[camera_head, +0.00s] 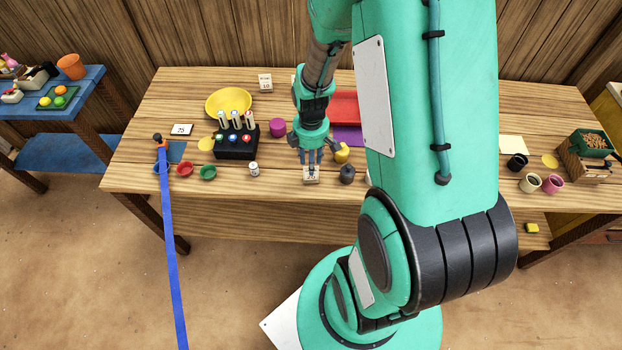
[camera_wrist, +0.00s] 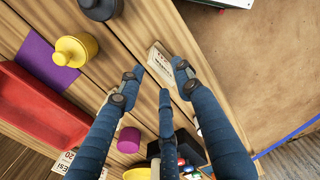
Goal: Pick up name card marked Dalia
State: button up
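A small pale card (camera_head: 311,179) stands or lies near the table's front edge, just below my gripper (camera_head: 311,165). In the wrist view the card (camera_wrist: 160,55) lies just past the fingertips of my gripper (camera_wrist: 160,75), whose fingers are spread apart with nothing seen between them. The card has dark marks that are too small to read, so I cannot tell whether it says Dalia. Whether a fingertip touches it is unclear. Other cards stand farther back: one at the back (camera_head: 265,83) and one at the left (camera_head: 182,130).
A dark weight (camera_head: 347,174) and a yellow weight (camera_head: 342,153) stand right of my gripper. A white bottle (camera_head: 254,169) and a black rack (camera_head: 236,147) are left. A magenta cylinder (camera_head: 277,127) and red tray (camera_head: 345,105) are behind. The table's front edge is close.

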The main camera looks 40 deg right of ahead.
aim_at(308, 179)
jog(key=shift+f+b, duration=0.35)
jog(key=shift+f, duration=1.3)
grip_shut()
